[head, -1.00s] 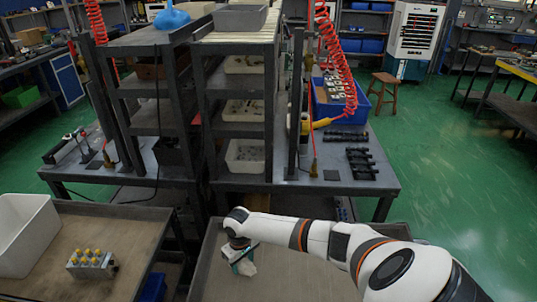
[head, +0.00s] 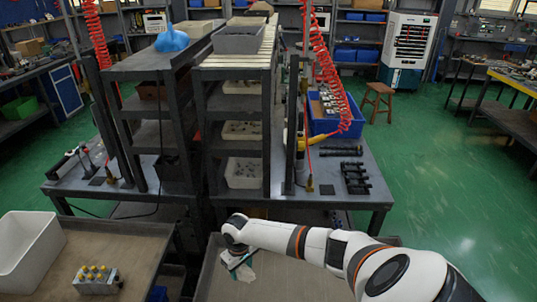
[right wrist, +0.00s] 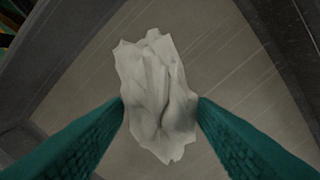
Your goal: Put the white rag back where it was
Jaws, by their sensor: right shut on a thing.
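The white rag (right wrist: 158,95) is crumpled between the two green fingers of my right gripper (right wrist: 160,112) in the right wrist view. The fingers touch it from both sides and are shut on it. Behind it is the grey-brown surface of a tray-topped bench (head: 310,277). In the head view my right gripper (head: 236,262) points down at the left part of this bench, with a bit of the rag (head: 245,272) showing below it. I cannot tell whether the rag touches the surface. My left gripper is not in view.
On the left bench (head: 140,250) are a white bin (head: 28,262) and a valve block with yellow caps (head: 96,280). A gap separates the two benches. Behind stands a dark table with shelves (head: 235,130), a blue crate (head: 325,112) and black parts (head: 355,178).

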